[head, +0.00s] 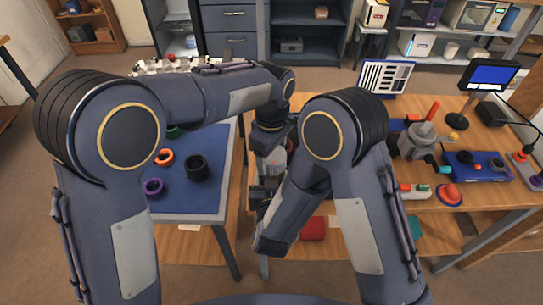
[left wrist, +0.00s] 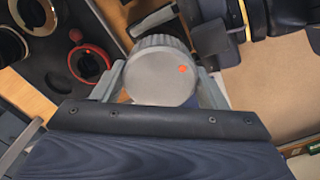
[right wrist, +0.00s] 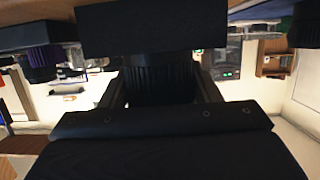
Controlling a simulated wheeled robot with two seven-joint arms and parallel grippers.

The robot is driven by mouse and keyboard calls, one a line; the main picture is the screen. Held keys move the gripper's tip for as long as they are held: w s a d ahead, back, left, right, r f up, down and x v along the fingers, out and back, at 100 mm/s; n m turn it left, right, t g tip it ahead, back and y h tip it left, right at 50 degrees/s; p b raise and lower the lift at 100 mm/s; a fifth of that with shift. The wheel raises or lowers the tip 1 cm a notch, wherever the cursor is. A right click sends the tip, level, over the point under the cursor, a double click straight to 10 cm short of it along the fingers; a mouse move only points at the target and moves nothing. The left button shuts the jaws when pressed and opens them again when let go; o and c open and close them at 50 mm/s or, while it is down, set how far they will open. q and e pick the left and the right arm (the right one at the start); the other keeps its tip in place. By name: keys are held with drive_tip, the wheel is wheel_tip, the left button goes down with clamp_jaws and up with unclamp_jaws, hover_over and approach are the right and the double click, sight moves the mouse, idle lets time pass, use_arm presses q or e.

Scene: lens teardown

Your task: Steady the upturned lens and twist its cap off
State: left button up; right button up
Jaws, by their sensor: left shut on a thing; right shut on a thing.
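The upturned lens's grey, round, ribbed cap (left wrist: 162,75), with an orange dot on its face, fills the middle of the left wrist view. My left gripper (left wrist: 160,88) is shut on it, one finger on each side. In the right wrist view my right gripper (right wrist: 160,88) is shut on the black ribbed lens barrel (right wrist: 158,80). In the head view a grey part of the held lens (head: 277,160) shows between my two arms. The arms hide most of the lens there, and whether cap and barrel are apart cannot be told.
A blue mat (head: 190,205) on the left carries a black ring (head: 197,168), a purple ring (head: 153,187) and an orange ring (head: 164,156). The right bench holds a grey machine (head: 418,140), a small monitor (head: 488,76) and a blue box (head: 475,166).

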use_arm(q)
drive_tip(key=shift+r, duration=1.85)
use_arm(e)
drive_tip(key=o, duration=1.4)
drive_tip(key=shift+c, duration=0.2)
drive_tip(key=shift+s, duration=0.1)
drive_tip(key=r+v, duration=0.2)
drive_tip(key=v, duration=0.7)
